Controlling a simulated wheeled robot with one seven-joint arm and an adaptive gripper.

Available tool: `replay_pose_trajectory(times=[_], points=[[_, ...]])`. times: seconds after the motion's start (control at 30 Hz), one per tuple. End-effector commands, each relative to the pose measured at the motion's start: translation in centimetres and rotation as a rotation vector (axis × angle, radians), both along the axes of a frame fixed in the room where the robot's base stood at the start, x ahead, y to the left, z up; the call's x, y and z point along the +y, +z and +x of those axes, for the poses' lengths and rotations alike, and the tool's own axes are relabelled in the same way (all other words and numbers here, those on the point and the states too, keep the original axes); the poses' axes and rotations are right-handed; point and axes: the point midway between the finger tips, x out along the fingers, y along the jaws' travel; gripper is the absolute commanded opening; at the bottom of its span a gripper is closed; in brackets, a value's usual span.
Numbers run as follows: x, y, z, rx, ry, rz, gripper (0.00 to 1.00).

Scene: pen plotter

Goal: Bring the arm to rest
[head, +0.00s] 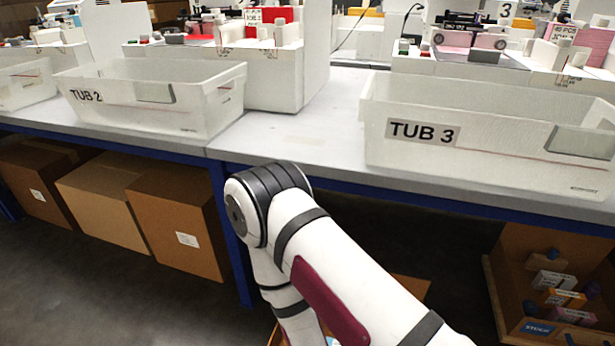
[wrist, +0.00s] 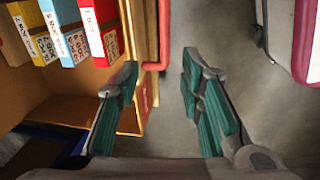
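My gripper (wrist: 160,85) shows in the wrist view with its two green-padded fingers spread apart. In the head view my white arm bends in front of the bench edge and folds downward, and my gripper is hidden there. In the wrist view the left finger is close to, or in front of, a wooden-coloured box edge; I cannot tell whether they touch.
The bench (head: 270,140) holds TUB 2 (head: 185,117) and TUB 3 (head: 490,150), with plotters behind. Cardboard boxes (head: 175,215) stand underneath. An open box (head: 500,300) at right holds small cartons. Coloured cartons (wrist: 95,30) stand left of my gripper. Floor (wrist: 185,30) shows between the fingers.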

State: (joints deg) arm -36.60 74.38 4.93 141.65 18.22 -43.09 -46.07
Motion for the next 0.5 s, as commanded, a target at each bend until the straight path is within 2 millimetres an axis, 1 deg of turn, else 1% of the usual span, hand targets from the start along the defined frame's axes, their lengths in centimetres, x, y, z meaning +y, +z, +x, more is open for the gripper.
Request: replay_pose_trajectory(times=[0.03,0.17,0.2,0.37,0.4,0.47,0.5], points=[[0.7,1.2,1.3,-0.003,-0.030,0.018,0.35],[1.9,4.7,3.9,0.016,-0.126,0.057,0.35],[2.2,5.9,4.7,0.022,-0.154,0.070,0.35],[2.7,11.0,7.2,0.048,-0.265,0.111,0.35],[2.6,12.3,7.7,0.053,-0.292,0.120,0.35],[2.5,14.3,8.4,0.062,-0.329,0.133,0.35],[2.4,15.6,8.9,0.066,-0.357,0.142,0.35]])
